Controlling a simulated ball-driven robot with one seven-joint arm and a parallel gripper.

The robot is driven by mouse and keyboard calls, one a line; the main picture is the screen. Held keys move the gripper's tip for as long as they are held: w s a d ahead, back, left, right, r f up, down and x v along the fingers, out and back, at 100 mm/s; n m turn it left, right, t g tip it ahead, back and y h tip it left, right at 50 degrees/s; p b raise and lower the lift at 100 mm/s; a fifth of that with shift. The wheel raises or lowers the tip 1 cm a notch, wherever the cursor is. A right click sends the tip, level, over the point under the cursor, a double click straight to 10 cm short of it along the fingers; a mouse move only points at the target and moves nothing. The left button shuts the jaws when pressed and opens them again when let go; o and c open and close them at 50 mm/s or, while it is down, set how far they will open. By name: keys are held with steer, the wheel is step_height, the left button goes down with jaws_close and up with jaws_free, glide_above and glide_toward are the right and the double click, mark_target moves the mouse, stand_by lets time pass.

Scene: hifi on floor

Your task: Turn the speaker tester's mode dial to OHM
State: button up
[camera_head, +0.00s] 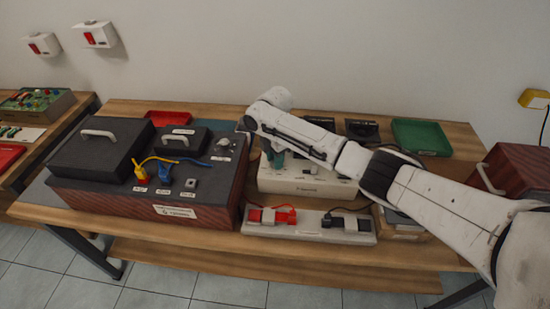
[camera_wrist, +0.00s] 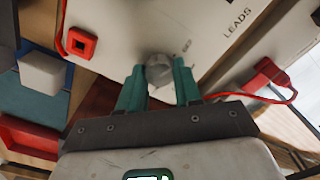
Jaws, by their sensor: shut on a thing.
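The speaker tester, a white box (camera_head: 290,184), stands mid-table under my arm in the head view. Its pale panel (camera_wrist: 205,25) fills the upper part of the wrist view, with the print "LEADS" and a short label beside the dial that looks like "OFF". The round grey mode dial (camera_wrist: 159,70) sits between the teal fingers of my gripper (camera_wrist: 160,85), one on each side, and the gripper is shut on it. In the head view my gripper (camera_head: 275,158) shows only in part, and my arm hides the dial. I cannot read the dial's setting.
A red square switch (camera_wrist: 81,43) is on the panel. A white strip (camera_head: 308,236) with red and black plugs lies in front of the tester. A large dark-topped wooden box (camera_head: 80,198) stands left. A green tray (camera_head: 421,137) lies at the back right.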

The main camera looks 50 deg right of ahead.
steer(key=m+p, duration=0.2)
steer(key=m, duration=0.1)
steer(key=shift+a+r+m, duration=0.1)
steer(key=shift+m, duration=0.2)
steer(key=shift+m+p, duration=0.7)
steer(key=shift+m, duration=1.9)
steer(key=o, duration=1)
steer(key=shift+o, duration=0.2)
step_height(320, 180, up, 11)
steer(key=shift+b, duration=0.35)
